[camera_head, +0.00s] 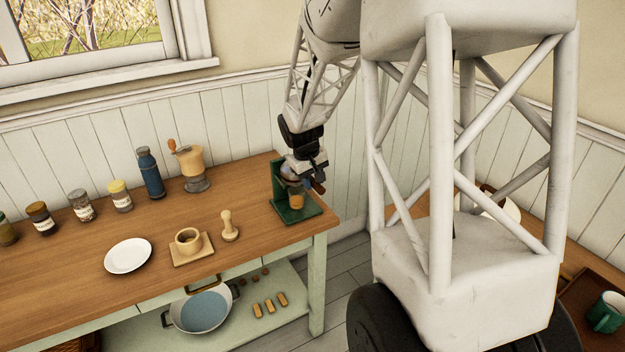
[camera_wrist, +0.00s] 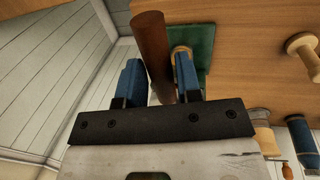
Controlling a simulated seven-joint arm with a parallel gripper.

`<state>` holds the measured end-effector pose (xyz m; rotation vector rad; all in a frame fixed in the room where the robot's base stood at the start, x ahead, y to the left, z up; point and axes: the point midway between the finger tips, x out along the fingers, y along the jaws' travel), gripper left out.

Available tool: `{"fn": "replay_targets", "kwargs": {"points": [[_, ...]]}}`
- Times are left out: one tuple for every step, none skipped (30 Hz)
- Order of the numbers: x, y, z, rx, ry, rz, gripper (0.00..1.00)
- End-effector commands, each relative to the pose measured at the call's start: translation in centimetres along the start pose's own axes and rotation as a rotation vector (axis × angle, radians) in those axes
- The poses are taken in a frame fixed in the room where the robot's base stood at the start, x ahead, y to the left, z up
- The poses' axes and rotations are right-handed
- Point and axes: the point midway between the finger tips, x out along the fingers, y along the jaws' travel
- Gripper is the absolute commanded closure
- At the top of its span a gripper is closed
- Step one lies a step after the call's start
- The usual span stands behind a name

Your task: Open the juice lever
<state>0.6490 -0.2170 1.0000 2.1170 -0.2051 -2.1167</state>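The juice press is a green stand (camera_head: 296,214) at the right end of the wooden counter, with an orange-brown cup-like part (camera_head: 296,201) in it. Its lever, a reddish-brown round handle (camera_wrist: 153,50), shows in the wrist view. The green stand shows behind it (camera_wrist: 205,45).
A wooden tamper (camera_head: 229,227), a cup on a square board (camera_head: 188,240) and a white plate (camera_head: 128,255) lie left of the press. A grinder (camera_head: 194,168), a blue bottle (camera_head: 150,172) and several jars line the back. The counter's right edge is close to the press.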

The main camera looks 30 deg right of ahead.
Motion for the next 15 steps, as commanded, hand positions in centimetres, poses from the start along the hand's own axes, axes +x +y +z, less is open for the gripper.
{"fn": "replay_targets", "kwargs": {"points": [[-0.01,0.00,0.00,0.000,0.000,0.000,0.76],[-0.01,0.00,0.00,0.000,0.000,0.000,0.80],[-0.01,0.00,0.00,0.000,0.000,0.000,0.87],[-0.01,0.00,0.00,0.000,0.000,0.000,0.91],[-0.01,0.00,0.00,0.000,0.000,0.000,0.96],[-0.02,0.00,0.00,0.000,0.000,0.000,1.00],[-0.02,0.00,0.00,0.000,0.000,0.000,1.00],[-0.02,0.00,-0.01,0.000,0.000,0.000,1.00],[-0.02,0.00,-0.01,0.000,0.000,0.000,1.00],[-0.02,0.00,-0.01,0.000,0.000,0.000,1.00],[-0.02,0.00,-0.01,0.000,0.000,0.000,1.00],[-0.03,0.00,-0.01,0.000,0.000,0.000,1.00],[-0.05,0.00,-0.02,0.000,-0.001,0.000,1.00],[-0.07,0.01,-0.02,-0.001,-0.002,0.000,1.00],[-0.13,0.02,-0.04,-0.001,-0.004,0.000,1.00]]}}
